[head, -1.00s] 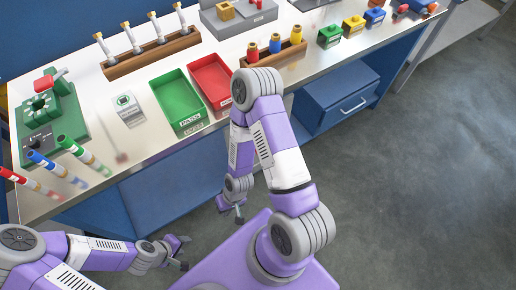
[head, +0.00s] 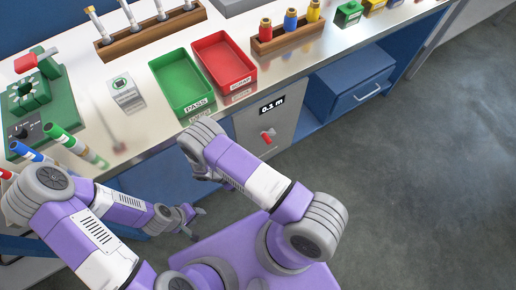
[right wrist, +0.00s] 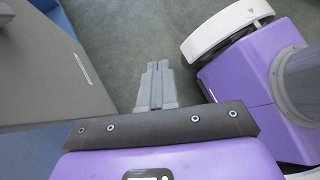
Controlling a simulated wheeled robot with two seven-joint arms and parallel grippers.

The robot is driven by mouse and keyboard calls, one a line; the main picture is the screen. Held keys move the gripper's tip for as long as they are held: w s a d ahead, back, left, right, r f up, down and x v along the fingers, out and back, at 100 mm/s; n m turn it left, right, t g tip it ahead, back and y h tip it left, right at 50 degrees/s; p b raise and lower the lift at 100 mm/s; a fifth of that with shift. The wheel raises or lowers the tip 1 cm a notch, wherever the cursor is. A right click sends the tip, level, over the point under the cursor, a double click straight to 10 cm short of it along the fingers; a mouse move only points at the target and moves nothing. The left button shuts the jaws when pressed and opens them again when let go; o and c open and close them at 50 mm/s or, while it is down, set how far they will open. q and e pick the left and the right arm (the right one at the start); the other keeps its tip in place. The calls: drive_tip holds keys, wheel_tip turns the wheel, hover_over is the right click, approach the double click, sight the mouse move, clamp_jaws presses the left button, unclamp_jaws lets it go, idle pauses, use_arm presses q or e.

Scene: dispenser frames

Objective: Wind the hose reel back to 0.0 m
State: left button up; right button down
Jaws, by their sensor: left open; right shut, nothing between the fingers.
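The hose reel's grey front panel (head: 285,122) is set under the bench edge. Its black display (head: 272,104) reads 0.1 m. Below the display is a small knob or crank with a red part (head: 267,139). My left gripper (head: 194,223) is open and empty, low in front of the bench, to the left of and below the panel. My right gripper (right wrist: 158,72) is shut with nothing in it and points over the floor in the right wrist view. No hose shows.
On the bench stand a green tray (head: 181,107), a red tray (head: 239,82), wooden racks with tubes and bottles, and a green device (head: 38,118) at left. A blue drawer (head: 345,98) is right of the panel. Grey floor (head: 420,180) is clear at right.

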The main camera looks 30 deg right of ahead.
drive_tip(key=w+a+r+n+t+h+b, duration=0.25)
drive_tip(key=w+r+n+t+h, duration=0.2)
drive_tip(key=w+h, duration=0.35)
use_arm(q)
wheel_tip(320, 180, down, 4)
drive_tip(key=shift+f+b, duration=0.1)
drive_tip(key=shift+b, duration=0.45)
use_arm(e)
drive_tip(key=w+d+y, duration=0.1)
drive_tip(key=w+d, duration=0.1)
drive_tip(key=d, duration=1)
drive_tip(key=shift+w+d+f+t, duration=0.15)
drive_tip(key=shift+d+t, duration=0.25)
drive_tip(key=shift+t, duration=0.05)
